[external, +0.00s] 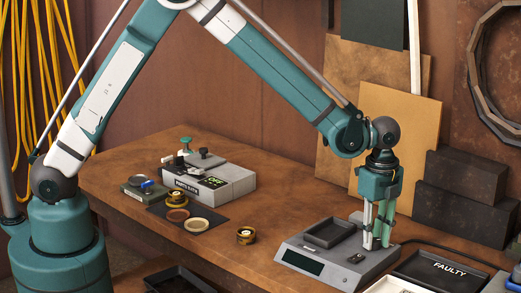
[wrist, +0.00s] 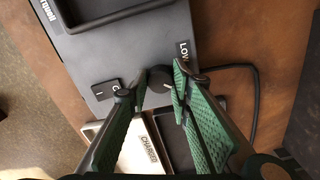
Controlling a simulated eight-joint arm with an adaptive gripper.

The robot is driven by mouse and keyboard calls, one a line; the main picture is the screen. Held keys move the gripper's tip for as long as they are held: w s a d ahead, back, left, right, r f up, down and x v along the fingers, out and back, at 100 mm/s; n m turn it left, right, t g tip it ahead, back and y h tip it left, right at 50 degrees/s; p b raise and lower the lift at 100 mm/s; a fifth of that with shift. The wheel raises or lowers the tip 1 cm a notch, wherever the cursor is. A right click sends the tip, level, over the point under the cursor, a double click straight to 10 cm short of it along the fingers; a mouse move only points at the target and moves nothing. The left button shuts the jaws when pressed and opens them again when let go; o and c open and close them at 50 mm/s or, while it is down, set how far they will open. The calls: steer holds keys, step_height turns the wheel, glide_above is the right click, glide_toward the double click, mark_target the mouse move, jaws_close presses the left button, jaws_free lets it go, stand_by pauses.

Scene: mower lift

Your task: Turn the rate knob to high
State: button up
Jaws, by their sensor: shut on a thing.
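The rate knob (wrist: 156,80) is a dark round knob on the grey charger-like unit (wrist: 115,48), between my fingertips in the wrist view. My gripper (wrist: 153,86) is shut on the knob from above. In the external view my gripper (external: 376,243) points straight down at the right side of the grey unit (external: 318,276), and its fingers hide the knob. The way the knob points cannot be made out clearly.
A rocker switch (wrist: 105,93) sits beside the knob. The unit has a dark display (external: 302,262) and a shallow bay (external: 328,232). Trays marked FAULTY (external: 450,267) and CHARGED (wrist: 148,152) stand close by. A black cable (wrist: 253,105) leaves the unit.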

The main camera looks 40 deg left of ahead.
mark_target(375, 240)
steer(key=m+b, duration=0.2)
steer(key=m, duration=0.3)
steer(key=shift+m, duration=0.3)
stand_by(0.4)
steer(key=o, duration=0.9)
steer(key=shift+r, duration=0.15)
step_height(375, 240, up, 12)
stand_by(0.5)
steer(key=shift+a, duration=0.1)
